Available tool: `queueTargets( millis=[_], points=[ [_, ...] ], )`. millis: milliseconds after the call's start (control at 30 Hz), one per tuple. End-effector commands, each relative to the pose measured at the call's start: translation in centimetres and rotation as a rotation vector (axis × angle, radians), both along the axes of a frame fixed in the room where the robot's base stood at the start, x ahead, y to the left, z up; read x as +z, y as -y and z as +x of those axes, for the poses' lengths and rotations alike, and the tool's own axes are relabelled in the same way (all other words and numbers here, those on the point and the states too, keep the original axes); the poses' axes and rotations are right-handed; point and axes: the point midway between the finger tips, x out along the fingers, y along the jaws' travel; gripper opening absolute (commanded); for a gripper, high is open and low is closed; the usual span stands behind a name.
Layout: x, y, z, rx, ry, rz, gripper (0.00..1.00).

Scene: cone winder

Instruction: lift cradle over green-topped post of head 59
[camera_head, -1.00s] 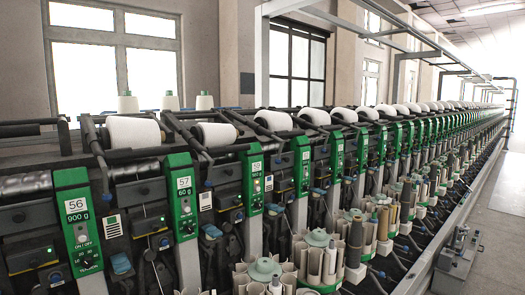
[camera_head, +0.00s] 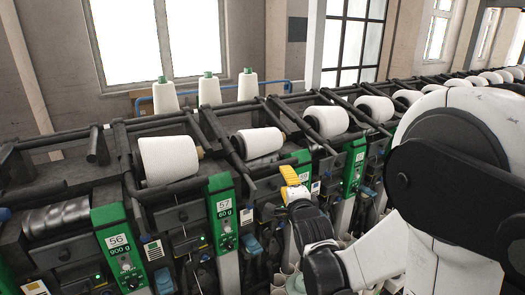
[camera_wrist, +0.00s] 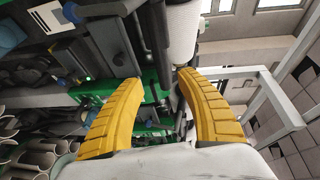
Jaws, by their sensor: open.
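My gripper (camera_head: 289,178) has yellow fingers and is in front of the row, beyond the panel marked 57 (camera_head: 223,210). It partly covers the following green-topped post (camera_head: 300,158). The green-topped post (camera_head: 355,168) further right, by the order of the panels, is that of head 59; I cannot read its number. Dark cradle arms hold a white package (camera_head: 327,122) up and left of that post. In the wrist view my gripper (camera_wrist: 160,79) is open, its fingers apart with nothing between them. A white package (camera_wrist: 183,38) and a green panel (camera_wrist: 152,85) show beyond the fingertips.
Panel 56 (camera_head: 118,245) stands at the left. More white packages (camera_head: 168,160) lie on cradles along the row. Several green-tipped white cones (camera_head: 209,90) stand behind the machine by a blue rail (camera_head: 285,84). My arm covers the right side.

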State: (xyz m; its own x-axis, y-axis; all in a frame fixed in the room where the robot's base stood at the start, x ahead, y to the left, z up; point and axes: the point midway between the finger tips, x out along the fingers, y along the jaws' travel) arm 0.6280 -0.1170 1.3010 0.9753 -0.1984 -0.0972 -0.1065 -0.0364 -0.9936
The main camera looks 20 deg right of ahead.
Motion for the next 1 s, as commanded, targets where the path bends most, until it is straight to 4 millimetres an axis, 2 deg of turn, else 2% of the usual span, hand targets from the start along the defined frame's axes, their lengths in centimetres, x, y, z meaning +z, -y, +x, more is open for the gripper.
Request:
queueTargets(
  millis=[167, 400, 600, 800, 1000],
  points=[
    [0.0, 0.5, 1.7, -0.004, 0.018, 0.021, 0.44],
    [-0.4, 1.4, 6.4, -0.003, 0.015, 0.02, 0.44],
    [-0.7, 2.0, 9.5, -0.002, 0.014, 0.018, 0.44],
    [-0.8, 2.3, 10.6, -0.002, 0.014, 0.018, 0.44],
    [-0.8, 2.3, 10.7, -0.002, 0.014, 0.018, 0.44]
  ],
)
